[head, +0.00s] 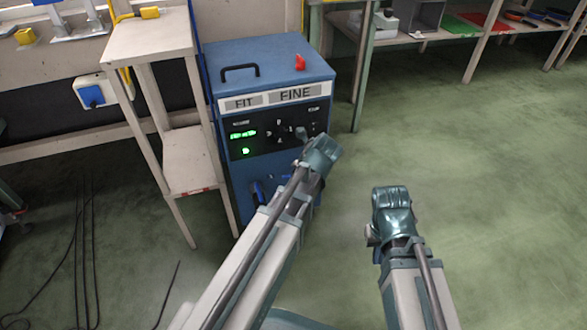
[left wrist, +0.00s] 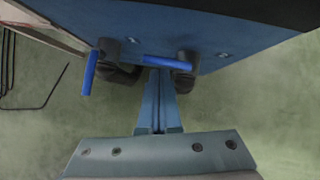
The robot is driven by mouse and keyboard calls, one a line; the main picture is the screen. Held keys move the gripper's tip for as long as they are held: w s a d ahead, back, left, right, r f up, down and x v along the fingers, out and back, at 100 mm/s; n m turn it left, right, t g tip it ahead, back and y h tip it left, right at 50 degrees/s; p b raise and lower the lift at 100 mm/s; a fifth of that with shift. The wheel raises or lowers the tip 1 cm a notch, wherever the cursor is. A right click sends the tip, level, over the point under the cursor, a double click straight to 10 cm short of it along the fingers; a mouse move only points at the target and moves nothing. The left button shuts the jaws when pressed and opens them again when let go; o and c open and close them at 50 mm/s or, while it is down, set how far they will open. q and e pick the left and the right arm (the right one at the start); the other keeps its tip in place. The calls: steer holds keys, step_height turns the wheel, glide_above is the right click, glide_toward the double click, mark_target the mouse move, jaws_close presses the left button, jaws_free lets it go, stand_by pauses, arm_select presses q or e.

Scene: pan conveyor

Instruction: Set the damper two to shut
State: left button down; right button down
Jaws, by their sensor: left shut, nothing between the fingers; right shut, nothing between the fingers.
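Two blue lever handles sit on dark round valve bodies on the blue cabinet. In the left wrist view, the left handle (left wrist: 90,72) points nearly along the picture's height. The right handle (left wrist: 168,62) lies nearly across it. No label shows which is damper two. My left gripper (left wrist: 159,78) is shut and empty, its tip close to the right handle's left end; I cannot tell whether they touch. In the head view, one handle (head: 257,193) shows low on the cabinet front, and my left arm hides much beside it. My right gripper (head: 393,205) is shut, well right of the cabinet.
The blue cabinet (head: 275,65) has a FIT FINE label, a black panel (head: 265,136) with green displays and knobs, and a red switch (head: 300,62) on top. A wooden stand (head: 148,40) is close on its left. Open green floor (head: 480,180) lies right.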

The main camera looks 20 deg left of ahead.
arm_select(q)
steer(key=s+a+p+v, duration=0.1)
steer(key=p+v, duration=0.7)
steer(key=v, duration=0.3)
steer(key=s+d+n+g+h+p, duration=0.4)
steer(key=s+d+n, duration=0.9)
steer(key=n, duration=0.8)
step_height(320, 180, up, 39)
steer(key=p, duration=3.8)
steer(key=shift+s+f+n, duration=0.2)
steer(key=shift+f+n, duration=0.05)
steer(key=shift+n, duration=0.05)
steer(key=shift+a, duration=0.3)
